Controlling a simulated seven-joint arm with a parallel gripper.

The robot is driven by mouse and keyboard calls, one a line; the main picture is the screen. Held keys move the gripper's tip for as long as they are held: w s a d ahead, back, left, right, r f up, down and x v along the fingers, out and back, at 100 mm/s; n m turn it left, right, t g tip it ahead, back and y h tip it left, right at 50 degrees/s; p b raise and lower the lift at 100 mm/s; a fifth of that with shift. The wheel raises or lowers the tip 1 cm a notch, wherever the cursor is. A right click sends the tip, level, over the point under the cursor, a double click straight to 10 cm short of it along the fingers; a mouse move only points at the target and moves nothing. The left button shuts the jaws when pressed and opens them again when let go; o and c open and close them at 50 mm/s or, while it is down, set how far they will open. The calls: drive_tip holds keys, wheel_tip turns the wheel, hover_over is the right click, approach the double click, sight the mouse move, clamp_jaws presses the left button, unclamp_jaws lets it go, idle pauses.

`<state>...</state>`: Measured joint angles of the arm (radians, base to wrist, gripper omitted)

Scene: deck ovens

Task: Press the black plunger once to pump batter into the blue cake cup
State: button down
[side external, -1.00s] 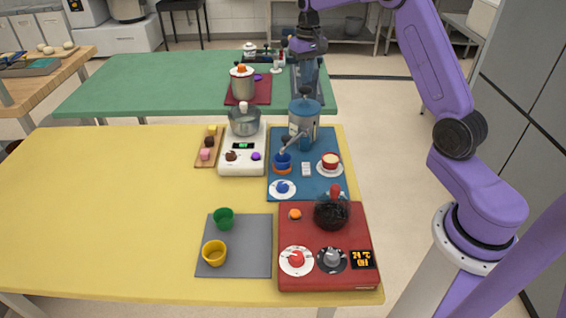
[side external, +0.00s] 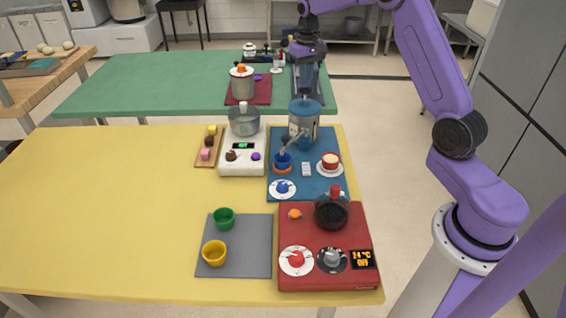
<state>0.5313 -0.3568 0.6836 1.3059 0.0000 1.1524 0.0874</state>
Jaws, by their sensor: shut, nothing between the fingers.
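The batter dispenser (side external: 303,130) is a grey-blue canister with a blue lid, standing on the blue mat (side external: 335,146) at the back right of the yellow table. Its spout slants down to the left, over the blue cake cup (side external: 283,160), which sits on an orange ring. My gripper (side external: 305,92) is shut and empty, pointing straight down directly above the lid. The black plunger does not show as a separate knob; it seems hidden at or under the fingertips. I cannot tell whether they touch it or see batter inside the cup.
A white scale (side external: 242,165) with a metal pot stands left of the dispenser. The red cooker (side external: 325,277) with a black pan is in front. The table's left half is clear.

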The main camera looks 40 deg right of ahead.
drive_tip(key=shift+f, duration=1.4)
drive_tip(key=shift+r, duration=2.1)
wheel_tip(320, 180, up, 6)
